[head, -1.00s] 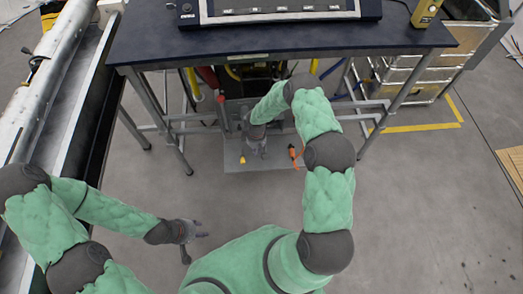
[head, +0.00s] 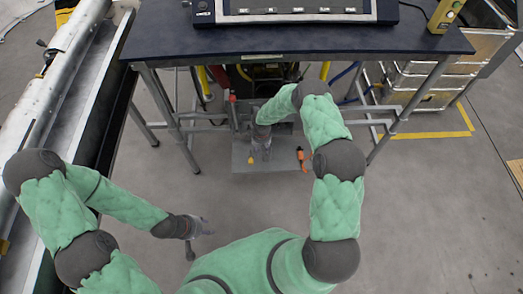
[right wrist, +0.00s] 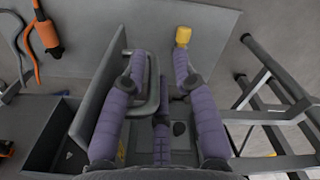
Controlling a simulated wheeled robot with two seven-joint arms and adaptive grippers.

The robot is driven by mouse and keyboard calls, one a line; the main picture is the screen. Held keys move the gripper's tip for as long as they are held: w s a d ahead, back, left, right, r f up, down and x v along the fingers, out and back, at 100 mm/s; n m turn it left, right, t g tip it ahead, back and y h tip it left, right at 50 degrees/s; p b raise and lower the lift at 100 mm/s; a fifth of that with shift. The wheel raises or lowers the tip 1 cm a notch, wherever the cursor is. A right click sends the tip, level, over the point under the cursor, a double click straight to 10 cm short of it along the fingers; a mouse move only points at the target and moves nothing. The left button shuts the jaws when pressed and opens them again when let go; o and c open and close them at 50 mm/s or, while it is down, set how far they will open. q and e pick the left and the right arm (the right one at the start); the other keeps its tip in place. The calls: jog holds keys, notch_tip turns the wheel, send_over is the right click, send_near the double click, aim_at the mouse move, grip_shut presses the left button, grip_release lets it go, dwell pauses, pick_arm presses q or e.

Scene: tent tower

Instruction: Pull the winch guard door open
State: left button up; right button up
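The winch guard is a grey box under the table. Its upright grey door panel (right wrist: 92,88) shows in the right wrist view, with a grey loop handle (right wrist: 153,88) on it. My right gripper (right wrist: 160,75) has its purple fingers spread, one over the handle's left side and one to its right. I cannot tell whether they touch it. In the head view my right gripper (head: 262,152) is low under the table, and my arm hides much of the guard. My left gripper (head: 204,232) is open and empty over the floor at lower left.
A grey base plate (head: 283,160) lies on the floor, with an orange tool (head: 301,160) and a small yellow-capped part (head: 251,160). The dark table (head: 300,47) overhangs, and its legs (head: 167,110) stand on both sides. Metal cases (head: 425,85) stand at right. Floor in front is clear.

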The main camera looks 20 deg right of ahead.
jog(key=shift+w+d+r, duration=0.2)
jog(key=shift+w, duration=0.05)
jog(key=r, duration=1.1)
jog(key=shift+s+r, duration=0.1)
jog(key=shift+s, duration=0.2)
jog(key=shift+s+a+r, duration=0.1)
jog(key=shift+s+r, duration=0.05)
jog(key=shift+r, duration=0.15)
jog(key=shift+f, duration=0.15)
jog(key=s+d+n+p, duration=0.1)
jog(key=d+n+p, duration=0.4)
jog(key=d+p, duration=0.4)
pick_arm(q)
notch_tip(320, 180, up, 5)
jog(key=b, duration=0.4)
jog(key=shift+f, duration=0.1)
pick_arm(e)
notch_tip(320, 180, down, 10)
jog(key=shift+s, duration=0.25)
